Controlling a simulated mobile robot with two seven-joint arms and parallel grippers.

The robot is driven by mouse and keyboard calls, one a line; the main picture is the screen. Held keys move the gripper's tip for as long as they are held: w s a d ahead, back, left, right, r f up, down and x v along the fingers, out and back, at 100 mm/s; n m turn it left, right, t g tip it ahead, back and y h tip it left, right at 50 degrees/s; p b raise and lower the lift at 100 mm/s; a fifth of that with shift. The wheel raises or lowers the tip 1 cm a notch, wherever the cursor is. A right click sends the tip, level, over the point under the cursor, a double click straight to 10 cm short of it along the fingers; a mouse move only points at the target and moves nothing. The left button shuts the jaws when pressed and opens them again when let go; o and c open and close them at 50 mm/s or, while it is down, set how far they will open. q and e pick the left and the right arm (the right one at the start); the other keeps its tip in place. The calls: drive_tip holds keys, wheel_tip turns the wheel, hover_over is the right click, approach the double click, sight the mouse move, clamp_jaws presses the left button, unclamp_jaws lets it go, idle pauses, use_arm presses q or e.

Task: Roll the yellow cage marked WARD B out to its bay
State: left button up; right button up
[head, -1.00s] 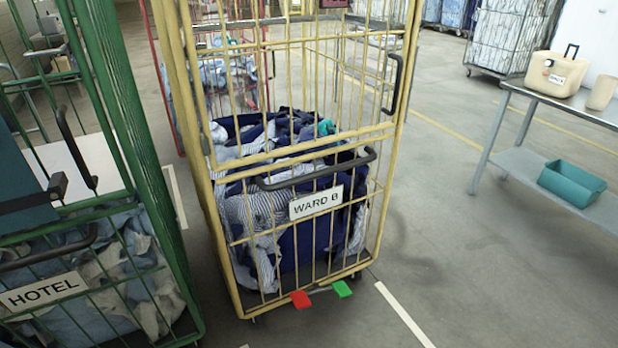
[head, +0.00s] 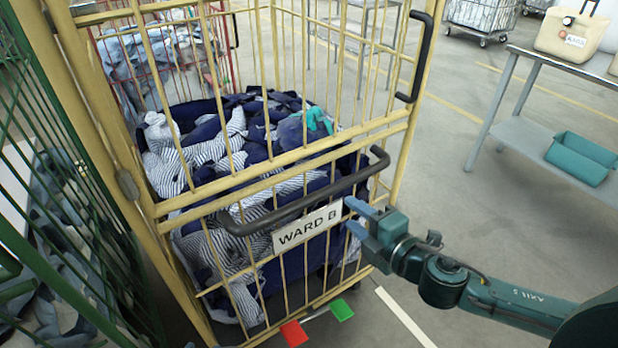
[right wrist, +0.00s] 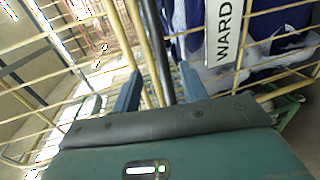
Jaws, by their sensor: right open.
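The yellow cage (head: 160,210) stands right in front of me in the head view, its white WARD B sign (head: 308,227) on the front bars. It holds navy and striped laundry (head: 225,150) with a teal piece on top. A dark push handle (head: 300,203) runs across its front. A red pedal (head: 294,333) and a green pedal (head: 342,310) stick out at the bottom. My right gripper (head: 352,217) is open just below the handle's right end. In the right wrist view, the dark handle (right wrist: 157,45) runs between its fingers (right wrist: 158,74); contact is unclear. My left gripper is out of view.
A green cage (head: 70,270) stands close on the left. A red cage (head: 110,75) is behind the yellow one. A metal table (head: 515,140) with a teal bin (head: 582,158) stands at the right. Floor (head: 460,220) between table and cage is clear.

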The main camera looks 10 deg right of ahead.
sight(327, 196)
drive_tip(key=x, duration=1.2)
drive_tip(key=shift+w+a+p, duration=0.2)
drive_tip(key=shift+w+p, duration=0.05)
drive_tip(key=shift+p, duration=0.2)
clamp_jaws()
